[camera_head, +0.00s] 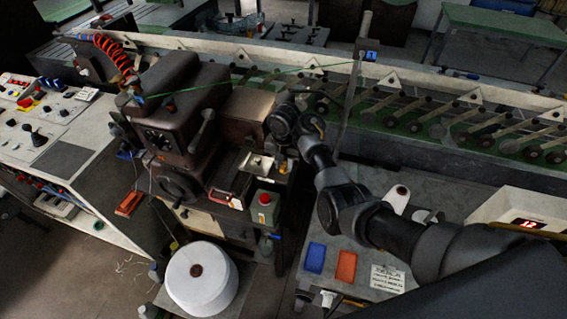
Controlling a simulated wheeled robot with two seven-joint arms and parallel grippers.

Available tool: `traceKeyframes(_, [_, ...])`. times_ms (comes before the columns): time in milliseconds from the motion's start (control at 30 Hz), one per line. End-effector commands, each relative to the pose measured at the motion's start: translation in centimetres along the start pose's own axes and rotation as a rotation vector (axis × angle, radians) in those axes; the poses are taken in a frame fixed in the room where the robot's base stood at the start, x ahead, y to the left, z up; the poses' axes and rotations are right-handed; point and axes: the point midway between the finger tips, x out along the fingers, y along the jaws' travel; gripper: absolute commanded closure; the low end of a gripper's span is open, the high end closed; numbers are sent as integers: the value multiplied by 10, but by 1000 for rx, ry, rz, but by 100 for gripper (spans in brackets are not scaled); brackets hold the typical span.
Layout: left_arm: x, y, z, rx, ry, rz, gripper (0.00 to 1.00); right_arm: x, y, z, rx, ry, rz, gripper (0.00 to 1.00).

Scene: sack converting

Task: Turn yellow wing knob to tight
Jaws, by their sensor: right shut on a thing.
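My right arm comes in from the lower right and reaches the brown sewing machine (185,100). My right gripper (279,150) is at the machine's right end, by the brown block, and is small and partly hidden by my wrist. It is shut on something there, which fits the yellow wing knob. The knob itself cannot be made out, so its angle cannot be told. My left gripper is not in view.
A control panel (45,115) stands at the left. A white thread cone (200,280) stands below the machine. A grey table (375,265) at the lower right holds a blue tray (315,257) and an orange tray (346,266). A conveyor (440,125) runs behind.

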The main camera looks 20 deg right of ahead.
Motion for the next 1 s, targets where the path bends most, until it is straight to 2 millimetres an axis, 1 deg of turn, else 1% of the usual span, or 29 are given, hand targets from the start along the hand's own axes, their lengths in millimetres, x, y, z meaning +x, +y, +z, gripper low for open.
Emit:
traceKeyframes(267, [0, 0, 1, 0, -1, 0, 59, 0, 0, 0, 156, -1, 0, 95])
traceKeyframes(1000, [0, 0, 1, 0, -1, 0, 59, -1, 1, 0, 852, -1, 2, 95])
